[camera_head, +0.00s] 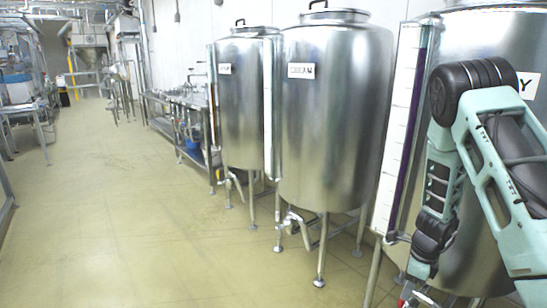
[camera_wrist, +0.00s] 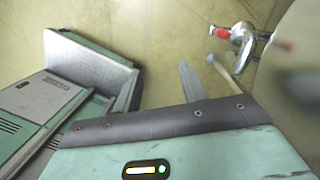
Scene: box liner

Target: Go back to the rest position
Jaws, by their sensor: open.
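My gripper (camera_wrist: 158,88) shows in the wrist view with its two grey fingers apart and only bare floor seen between them. It holds nothing that I can see. In the head view my teal and black arm hangs bent at the right, in front of the rightmost steel tank (camera_head: 400,140). The wrist end of the arm runs down to the bottom edge, and the gripper itself is largely cut off there.
Two more steel tanks (camera_head: 335,110) (camera_head: 243,100) on legs stand left of my arm. A steel valve with a red part (camera_wrist: 238,34) is near the fingers in the wrist view. Open floor (camera_head: 120,220) lies to the left. A metal bench (camera_head: 180,115) stands farther back.

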